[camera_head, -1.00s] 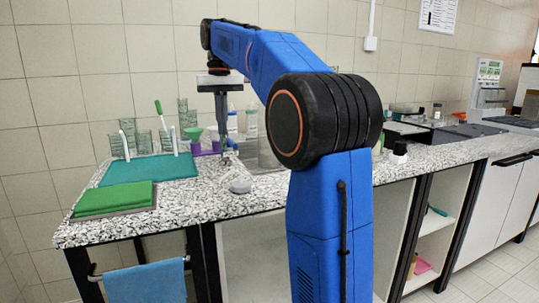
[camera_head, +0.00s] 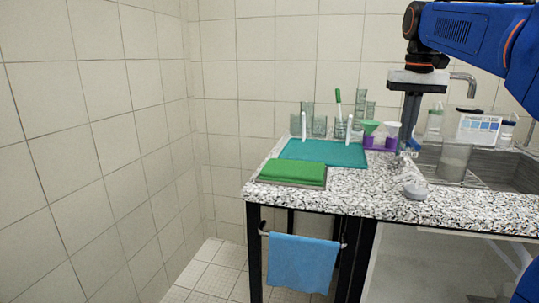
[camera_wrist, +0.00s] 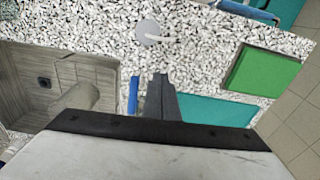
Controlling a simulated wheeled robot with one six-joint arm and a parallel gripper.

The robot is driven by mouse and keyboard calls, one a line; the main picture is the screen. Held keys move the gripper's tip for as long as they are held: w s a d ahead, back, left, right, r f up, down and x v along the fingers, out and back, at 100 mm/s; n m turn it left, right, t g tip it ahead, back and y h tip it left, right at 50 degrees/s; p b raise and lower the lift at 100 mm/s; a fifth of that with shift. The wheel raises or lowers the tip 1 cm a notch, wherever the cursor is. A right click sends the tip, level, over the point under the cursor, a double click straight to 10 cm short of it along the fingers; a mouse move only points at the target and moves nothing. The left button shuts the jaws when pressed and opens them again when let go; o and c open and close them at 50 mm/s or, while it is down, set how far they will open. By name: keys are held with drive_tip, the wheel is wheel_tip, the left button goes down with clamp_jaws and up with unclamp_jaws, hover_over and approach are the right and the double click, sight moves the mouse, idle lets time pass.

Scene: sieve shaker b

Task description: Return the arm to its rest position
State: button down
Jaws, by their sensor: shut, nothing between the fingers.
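My gripper (camera_head: 405,150) points straight down above the speckled counter (camera_head: 350,190), beside the sink. In the wrist view my gripper (camera_wrist: 158,88) shows as a dark narrow shape with its fingers together. It is shut and holds nothing. My blue arm reaches in from the right edge of the head view.
A small grey round object (camera_head: 416,190) sits on the counter near the gripper. A teal mat (camera_head: 322,153), a green cloth (camera_head: 293,172) and several glasses are to the left. The sink (camera_head: 495,170) holds a cup (camera_head: 455,162). A blue towel (camera_head: 300,263) hangs in front.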

drive_tip(key=s+a+f, duration=0.2)
drive_tip(key=s+f, duration=0.3)
drive_tip(key=s+a+f+n+t, duration=0.1)
drive_tip(key=s+f, duration=0.3)
drive_tip(key=s, duration=0.1)
drive_tip(key=s+a+f+t, duration=0.1)
drive_tip(key=s+a+f, duration=0.1)
drive_tip(key=s+f, duration=0.3)
drive_tip(key=shift+s+a+f+n, duration=0.3)
drive_tip(key=shift+s, duration=0.25)
drive_tip(key=s+a+f+t, duration=0.1)
drive_tip(key=s+f, duration=0.4)
drive_tip(key=f, duration=0.3)
drive_tip(key=s+a+f+n+t, duration=0.1)
drive_tip(key=s+f, duration=0.5)
drive_tip(key=f, duration=0.2)
drive_tip(key=shift+s+f, duration=0.15)
drive_tip(key=shift+s, duration=0.05)
